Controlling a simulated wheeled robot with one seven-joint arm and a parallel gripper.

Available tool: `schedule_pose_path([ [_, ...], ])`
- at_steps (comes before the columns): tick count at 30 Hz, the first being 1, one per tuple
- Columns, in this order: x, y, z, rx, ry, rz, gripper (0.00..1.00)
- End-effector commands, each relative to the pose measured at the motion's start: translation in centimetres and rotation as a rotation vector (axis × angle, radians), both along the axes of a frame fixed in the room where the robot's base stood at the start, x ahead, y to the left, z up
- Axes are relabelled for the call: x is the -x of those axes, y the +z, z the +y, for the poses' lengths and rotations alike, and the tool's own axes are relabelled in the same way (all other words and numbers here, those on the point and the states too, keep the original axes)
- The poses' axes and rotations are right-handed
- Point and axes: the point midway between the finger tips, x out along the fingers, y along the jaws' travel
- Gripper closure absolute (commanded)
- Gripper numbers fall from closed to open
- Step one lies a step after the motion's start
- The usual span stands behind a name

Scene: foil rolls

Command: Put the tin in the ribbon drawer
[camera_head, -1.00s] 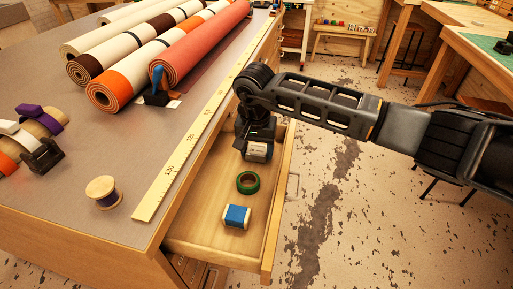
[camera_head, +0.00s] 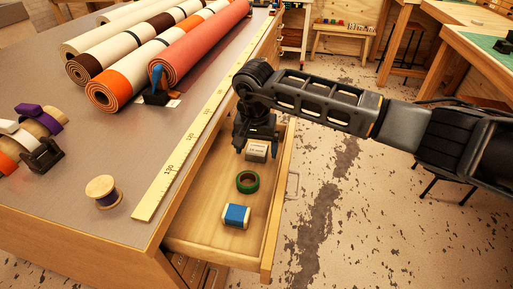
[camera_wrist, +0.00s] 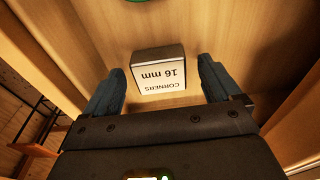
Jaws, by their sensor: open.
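The tin (camera_head: 257,151) is a small dark box with a pale top label reading "CORNERS 16 mm" in the wrist view (camera_wrist: 160,72). It lies label up on the wooden floor of the open drawer (camera_head: 190,237), toward the drawer's far end. My gripper (camera_head: 256,144) is over the far part of the drawer, just above the tin. In the wrist view its two blue-grey fingers (camera_wrist: 161,82) are spread, one on each side of the tin, with a gap on both sides. It is open and empty.
A green ring-shaped roll (camera_head: 248,182) and a blue ribbon spool (camera_head: 236,216) lie nearer in the same drawer. The worktop beside it carries a yellow measuring strip (camera_head: 178,160), a thread spool (camera_head: 103,191) and several fabric rolls (camera_head: 130,88). Floor right of the drawer is clear.

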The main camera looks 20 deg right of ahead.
Motion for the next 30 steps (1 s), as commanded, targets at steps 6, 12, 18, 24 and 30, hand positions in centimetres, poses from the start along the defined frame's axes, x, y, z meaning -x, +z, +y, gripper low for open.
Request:
schedule_pose_path([
  [6,0.2,4.0,0.1,0.003,0.001,-0.005,0.09],
  [12,0.7,7.9,0.4,0.002,0.001,-0.004,0.09],
  [18,0.9,10.5,0.7,0.001,0.000,-0.003,0.09],
  [24,1.1,11.4,0.7,0.000,-0.001,-0.001,0.09],
  [30,1.1,11.4,0.8,0.000,-0.001,0.000,0.09],
])
